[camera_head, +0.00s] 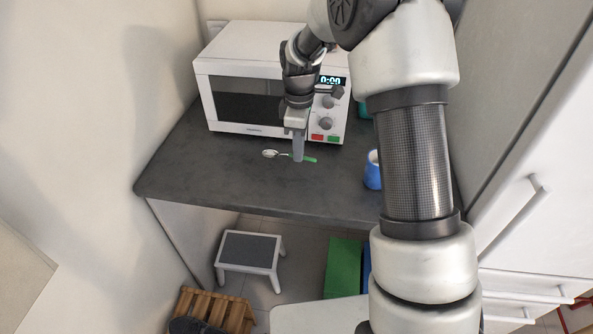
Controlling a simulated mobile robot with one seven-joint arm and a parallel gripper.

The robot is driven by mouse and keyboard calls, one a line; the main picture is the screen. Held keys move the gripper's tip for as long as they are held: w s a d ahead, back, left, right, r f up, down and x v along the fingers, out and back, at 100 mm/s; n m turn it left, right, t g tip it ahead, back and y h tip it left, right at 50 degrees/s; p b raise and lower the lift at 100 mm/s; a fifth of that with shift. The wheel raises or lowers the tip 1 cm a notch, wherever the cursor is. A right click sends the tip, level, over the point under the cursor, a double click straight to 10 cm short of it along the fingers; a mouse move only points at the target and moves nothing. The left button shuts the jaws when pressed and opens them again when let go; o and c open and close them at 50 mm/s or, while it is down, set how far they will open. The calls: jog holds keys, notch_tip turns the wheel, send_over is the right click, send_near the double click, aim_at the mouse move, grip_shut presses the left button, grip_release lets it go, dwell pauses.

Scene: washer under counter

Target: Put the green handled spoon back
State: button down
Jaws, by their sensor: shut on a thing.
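The green handled spoon (310,159) is over the dark counter (220,180), in front of the microwave. Its metal bowl (270,154) points left and its green handle points right. My gripper (298,158) points down and is shut on the spoon near the middle of its length. The fingers hide part of the spoon. I cannot tell whether the spoon touches the counter or is held just above it.
A white microwave (245,95) stands behind the gripper. A blue cup (373,172) is to the right, partly hidden by my arm. A green object (363,110) shows behind it. The counter's left part is clear. A step stool (248,252) stands on the floor below.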

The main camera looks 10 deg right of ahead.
aim_at(299, 176)
jog(key=shift+f, duration=3.25)
jog(key=shift+f, duration=0.1)
jog(key=c, duration=1.9)
grip_release()
